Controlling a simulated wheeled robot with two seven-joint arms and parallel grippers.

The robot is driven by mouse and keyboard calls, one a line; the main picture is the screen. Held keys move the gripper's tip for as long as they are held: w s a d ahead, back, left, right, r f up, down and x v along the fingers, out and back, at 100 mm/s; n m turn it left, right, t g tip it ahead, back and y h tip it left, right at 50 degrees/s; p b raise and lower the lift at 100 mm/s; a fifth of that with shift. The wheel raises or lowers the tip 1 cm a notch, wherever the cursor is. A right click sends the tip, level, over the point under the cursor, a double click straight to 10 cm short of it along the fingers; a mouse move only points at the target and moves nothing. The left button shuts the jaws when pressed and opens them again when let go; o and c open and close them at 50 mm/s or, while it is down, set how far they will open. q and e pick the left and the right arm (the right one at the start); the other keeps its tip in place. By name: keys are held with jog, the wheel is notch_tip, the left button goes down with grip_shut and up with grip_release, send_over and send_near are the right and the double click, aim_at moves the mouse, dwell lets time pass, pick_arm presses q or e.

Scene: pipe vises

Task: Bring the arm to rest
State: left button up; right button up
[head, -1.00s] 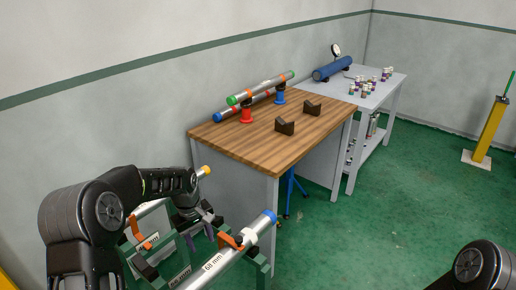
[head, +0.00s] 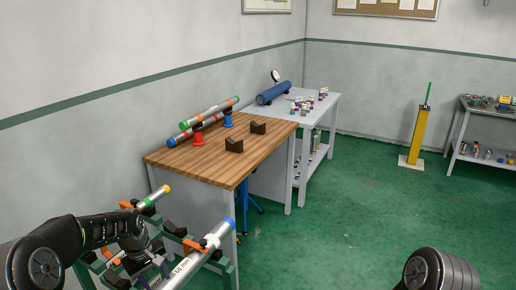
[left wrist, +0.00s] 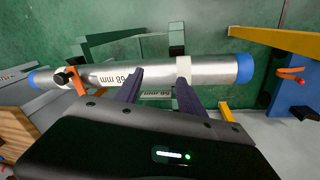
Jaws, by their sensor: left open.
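My left arm (head: 85,232) bends over a green rack at the lower left of the head view. My left gripper (left wrist: 158,82) is open and empty, its two dark purple fingers apart. Beyond the fingertips lies a silver pipe (left wrist: 215,72) marked 68 mm, with blue ends; I cannot tell if the fingers touch it. The same pipe (head: 200,258) slants across the front of the rack in the head view, where the gripper is partly hidden. Part of my right arm (head: 440,272) shows at the lower right; its gripper is out of frame.
A wooden workbench (head: 200,165) holds stands with pipes and two dark V-blocks (head: 234,145). A grey table (head: 322,107) behind bears a blue cylinder (head: 273,92) and small containers. A yellow post (head: 419,135) and a shelf stand farther right. The green floor between is free.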

pick_arm(q)
jog(key=shift+w+d+f+m+t, duration=0.2)
jog(key=shift+w+d+f+m, duration=0.1)
jog(key=shift+w+f, duration=0.25)
jog(key=shift+w+d+f+m+t, duration=0.2)
jog(key=shift+w+d+f, duration=0.1)
jog(key=shift+w, duration=0.3)
jog(key=s+d+f+m+t+h, duration=0.1)
jog(key=s+d+f+m, duration=0.1)
jog(key=s+d+f, duration=0.35)
jog(key=s+d+f+m+h, duration=0.1)
jog(key=s+d+f+m, duration=0.15)
jog(key=d+f, duration=0.45)
jog(key=s+d+f+g, duration=0.1)
jog(key=s+d+f, duration=0.1)
jog(key=s, duration=0.6)
jog(key=s+d+f+m+g+b, duration=0.1)
jog(key=s+d+f, duration=0.2)
jog(key=s, duration=0.6)
jog(key=s+d+f+g+h+b, duration=0.1)
jog(key=s+d+f, duration=0.2)
jog(key=s, duration=0.6)
jog(key=shift+x, duration=0.85)
pick_arm(e)
jog(key=shift+w+a+f, duration=0.1)
jog(key=shift+w+f, duration=0.1)
jog(key=shift+f, duration=0.4)
jog(key=shift+w+a+f, duration=0.1)
jog(key=shift+w+f, duration=0.1)
jog(key=shift+f, duration=0.4)
